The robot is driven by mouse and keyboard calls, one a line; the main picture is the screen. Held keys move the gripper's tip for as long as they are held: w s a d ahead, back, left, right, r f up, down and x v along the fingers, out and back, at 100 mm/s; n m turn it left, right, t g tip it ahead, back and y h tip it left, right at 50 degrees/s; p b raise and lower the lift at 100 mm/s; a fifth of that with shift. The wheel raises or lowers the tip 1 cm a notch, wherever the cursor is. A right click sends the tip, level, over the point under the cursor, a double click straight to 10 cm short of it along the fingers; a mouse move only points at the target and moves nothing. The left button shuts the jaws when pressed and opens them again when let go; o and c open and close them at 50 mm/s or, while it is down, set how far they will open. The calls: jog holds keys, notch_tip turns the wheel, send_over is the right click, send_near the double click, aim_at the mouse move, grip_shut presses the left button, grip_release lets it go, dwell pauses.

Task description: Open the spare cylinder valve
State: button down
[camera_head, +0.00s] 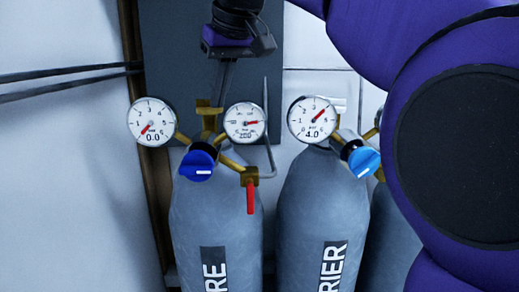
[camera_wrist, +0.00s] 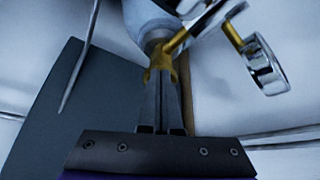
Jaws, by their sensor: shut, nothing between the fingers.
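The spare cylinder (camera_head: 195,225), grey with a partly visible label ending in "RE", stands at the left in the head view. A brass valve (camera_head: 208,108) is on its top, between a left gauge (camera_head: 152,121) reading 0.0 and a right gauge (camera_head: 245,122). A blue knob (camera_head: 198,165) and a red lever (camera_head: 250,197) pointing down are below. My gripper (camera_head: 219,98) is shut and empty, pointing down at the top of the brass valve. In the wrist view the fingertips (camera_wrist: 167,82) overlap the brass fitting (camera_wrist: 162,63); I cannot tell whether they touch.
A second grey cylinder (camera_head: 305,215), labelled with letters ending in "RIER", stands close to the right with its own gauge (camera_head: 312,119) and light-blue knob (camera_head: 364,161). A thin grey pipe (camera_head: 268,135) rises beside the right gauge. A dark panel (camera_head: 180,45) is behind.

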notch_tip(320, 180, up, 6)
jog(key=shift+s+d, duration=0.25)
jog(key=shift+s, duration=0.1)
dwell(0.5)
jog(key=shift+a, duration=0.1)
